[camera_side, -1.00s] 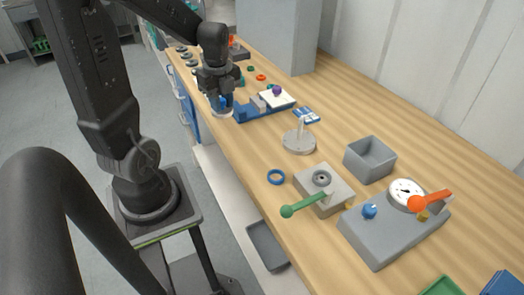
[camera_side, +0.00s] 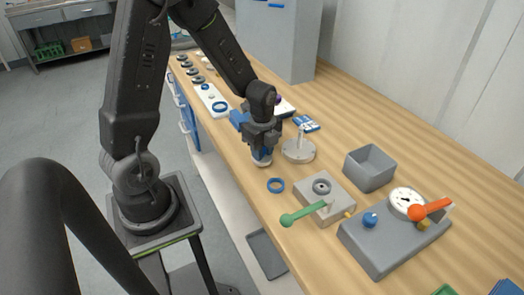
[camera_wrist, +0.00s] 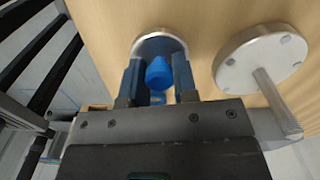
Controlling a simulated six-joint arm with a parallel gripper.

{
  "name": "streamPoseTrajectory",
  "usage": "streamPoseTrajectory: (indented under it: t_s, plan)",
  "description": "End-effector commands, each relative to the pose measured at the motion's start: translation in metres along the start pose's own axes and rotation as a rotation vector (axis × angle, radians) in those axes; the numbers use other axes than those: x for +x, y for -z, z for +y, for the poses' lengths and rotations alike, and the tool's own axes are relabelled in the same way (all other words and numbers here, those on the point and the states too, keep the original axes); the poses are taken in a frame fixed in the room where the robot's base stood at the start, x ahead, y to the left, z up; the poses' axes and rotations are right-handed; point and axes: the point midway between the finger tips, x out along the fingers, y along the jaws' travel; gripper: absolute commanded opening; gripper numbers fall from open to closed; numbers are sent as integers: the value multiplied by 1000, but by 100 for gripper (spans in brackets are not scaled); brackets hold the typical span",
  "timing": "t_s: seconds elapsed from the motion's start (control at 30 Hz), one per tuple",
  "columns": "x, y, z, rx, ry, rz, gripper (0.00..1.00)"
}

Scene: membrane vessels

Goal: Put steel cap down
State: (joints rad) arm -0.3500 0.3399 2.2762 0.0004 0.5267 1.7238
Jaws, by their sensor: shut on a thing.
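My gripper (camera_side: 262,143) is shut on the steel cap (camera_side: 262,160), a round metal disc with a blue knob. In the side view the cap is low over the table's near edge, left of a round steel stand (camera_side: 299,151); I cannot tell whether it touches the wood. In the wrist view the cap's steel rim (camera_wrist: 160,42) shows beyond the fingers, with the blue knob (camera_wrist: 158,73) between them. The gripper hides part of the cap.
A blue ring (camera_side: 275,185) lies on the table just in front of the gripper. A grey block (camera_side: 337,207) with a green lever, an empty grey bin (camera_side: 371,174) and a gauge console (camera_side: 385,245) stand right. A white tray (camera_side: 211,105) with rings lies at the back left.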

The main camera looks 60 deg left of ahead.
Motion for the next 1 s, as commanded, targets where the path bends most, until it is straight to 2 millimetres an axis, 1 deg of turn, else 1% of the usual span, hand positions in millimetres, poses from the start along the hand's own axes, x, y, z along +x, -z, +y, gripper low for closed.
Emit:
streamPoseTrajectory:
  t_s: [0.07,0.3,0.43,0.47,0.7,1.0]
  plan:
    - [4,0,0,0,-1,0,0]
    - [4,0,0,0,1,0,0]
    - [8,0,0,0,1,0,0]
    - [8,0,0,0,1,0,29]
    - [8,0,0,0,1,0,52]
    - [5,0,0,0,2,0,52]
